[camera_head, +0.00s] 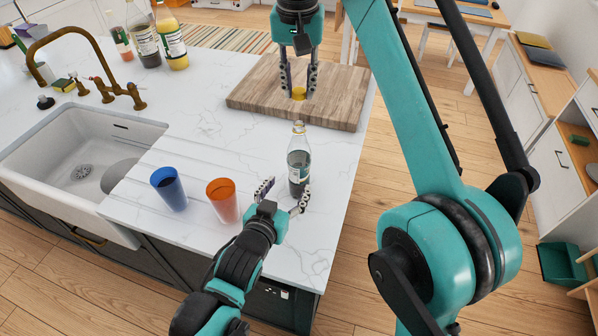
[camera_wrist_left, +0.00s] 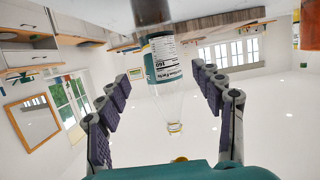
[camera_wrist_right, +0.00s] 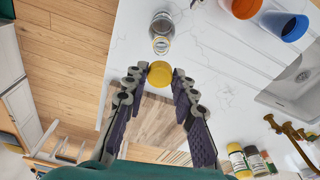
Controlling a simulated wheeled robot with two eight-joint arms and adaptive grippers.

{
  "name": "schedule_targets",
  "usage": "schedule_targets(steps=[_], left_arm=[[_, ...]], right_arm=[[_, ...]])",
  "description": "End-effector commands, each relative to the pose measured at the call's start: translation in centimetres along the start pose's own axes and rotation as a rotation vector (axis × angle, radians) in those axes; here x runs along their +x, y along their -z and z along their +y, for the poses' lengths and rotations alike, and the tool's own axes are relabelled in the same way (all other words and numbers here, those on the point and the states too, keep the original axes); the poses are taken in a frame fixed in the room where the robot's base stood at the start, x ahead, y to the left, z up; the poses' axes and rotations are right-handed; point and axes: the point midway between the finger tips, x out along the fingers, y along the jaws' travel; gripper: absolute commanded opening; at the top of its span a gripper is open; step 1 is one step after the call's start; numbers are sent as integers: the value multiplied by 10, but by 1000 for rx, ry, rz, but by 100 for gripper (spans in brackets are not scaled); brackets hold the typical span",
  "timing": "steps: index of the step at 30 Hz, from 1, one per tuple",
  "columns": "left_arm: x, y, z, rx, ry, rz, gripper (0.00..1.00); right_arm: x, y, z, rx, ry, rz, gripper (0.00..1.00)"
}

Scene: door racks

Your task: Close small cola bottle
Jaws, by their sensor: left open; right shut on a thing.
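The small cola bottle (camera_head: 299,165) stands upright and uncapped on the white counter near its right edge; it has a green and white label. My left gripper (camera_head: 283,196) is open in front of the bottle, fingers on either side and apart from it; the bottle (camera_wrist_left: 163,70) appears between the fingers (camera_wrist_left: 165,105) in the left wrist view. My right gripper (camera_head: 299,84) is shut on a yellow cap (camera_head: 298,93) over the wooden board, behind and above the bottle. In the right wrist view the cap (camera_wrist_right: 160,74) sits between the fingertips (camera_wrist_right: 158,82), with the bottle neck (camera_wrist_right: 161,44) beyond it.
A blue cup (camera_head: 168,188) and an orange cup (camera_head: 222,201) stand left of the bottle. A wooden cutting board (camera_head: 250,95) lies behind it. A white sink (camera_head: 70,150) with a brass faucet (camera_head: 75,60) is at left. Several bottles (camera_head: 172,45) stand at the back left.

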Motion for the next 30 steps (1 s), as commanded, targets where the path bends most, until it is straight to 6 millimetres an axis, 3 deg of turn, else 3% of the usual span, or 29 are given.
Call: schedule_targets(steps=[18,30], left_arm=[[82,0,0,0,1,0,67],[98,-1,0,0,1,0,67]], right_arm=[[0,0,0,0,0,0,15],[0,0,0,0,0,0,15]])
